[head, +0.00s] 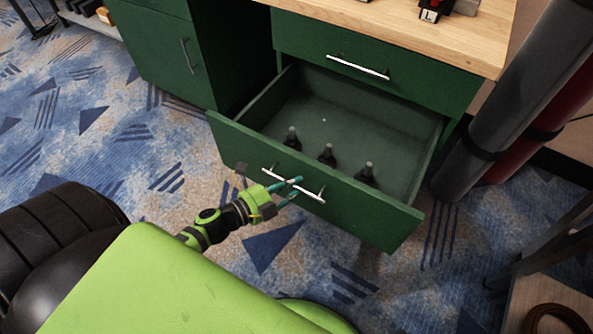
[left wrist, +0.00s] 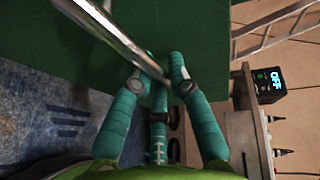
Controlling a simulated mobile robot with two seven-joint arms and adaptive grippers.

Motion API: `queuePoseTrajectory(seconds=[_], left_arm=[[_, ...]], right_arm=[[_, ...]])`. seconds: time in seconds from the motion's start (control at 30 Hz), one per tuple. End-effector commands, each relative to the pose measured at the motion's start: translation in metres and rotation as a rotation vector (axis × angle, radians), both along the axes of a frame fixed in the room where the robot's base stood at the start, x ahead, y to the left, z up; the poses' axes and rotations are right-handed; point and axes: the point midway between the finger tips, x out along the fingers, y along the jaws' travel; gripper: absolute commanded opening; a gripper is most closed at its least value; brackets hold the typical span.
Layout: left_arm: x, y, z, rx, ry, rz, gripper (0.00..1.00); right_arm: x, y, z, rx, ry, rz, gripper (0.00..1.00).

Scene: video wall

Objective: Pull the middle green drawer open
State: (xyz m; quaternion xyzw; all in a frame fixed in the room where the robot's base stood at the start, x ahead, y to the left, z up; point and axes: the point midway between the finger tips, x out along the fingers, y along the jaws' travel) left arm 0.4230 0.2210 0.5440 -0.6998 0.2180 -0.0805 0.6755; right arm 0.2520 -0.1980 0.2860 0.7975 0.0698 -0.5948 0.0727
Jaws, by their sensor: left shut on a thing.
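The middle green drawer (head: 340,207) stands well out from the desk in the head view, its inside open to view. Its silver bar handle (head: 313,192) runs across the front panel. My left gripper (head: 291,186) is at this handle, its teal fingers shut on the bar. In the left wrist view the handle (left wrist: 115,35) runs diagonally to the fingertips of my left gripper (left wrist: 158,75), against the green drawer front (left wrist: 190,30). Several small dark bottles, one of them in the middle (head: 328,155), stand inside the drawer. My right gripper is not in view.
The closed upper drawer (head: 420,85) sits above, under the wooden desktop (head: 400,30). A green cabinet door (head: 160,50) is at the left. Large grey and red cylinders (head: 520,90) stand at the right. Patterned blue carpet (head: 270,245) lies free before the drawer.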

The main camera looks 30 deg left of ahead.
Motion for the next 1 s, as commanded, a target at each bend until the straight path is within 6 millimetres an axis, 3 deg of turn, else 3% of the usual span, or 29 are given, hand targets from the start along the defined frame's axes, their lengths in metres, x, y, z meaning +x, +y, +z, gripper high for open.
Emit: queuePoseTrajectory(seconds=[0.53,0.57,0.6,0.63,1.0], left_arm=[[-0.0043,0.001,0.0011,-0.002,-0.002,0.002,0.0],[-0.0044,0.001,0.001,-0.002,-0.002,0.002,0.22],[-0.0043,0.0011,0.0011,-0.002,-0.002,0.002,0.38],[-0.0043,0.0011,0.0011,-0.002,-0.002,0.002,0.44],[-0.0046,0.0005,0.0006,-0.001,-0.002,0.001,0.44]], right_arm=[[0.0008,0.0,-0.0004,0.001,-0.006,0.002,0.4],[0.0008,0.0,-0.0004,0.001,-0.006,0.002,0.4],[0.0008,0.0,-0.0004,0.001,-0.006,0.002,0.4],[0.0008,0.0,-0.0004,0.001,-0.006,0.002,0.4],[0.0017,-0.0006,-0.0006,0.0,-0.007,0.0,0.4]])
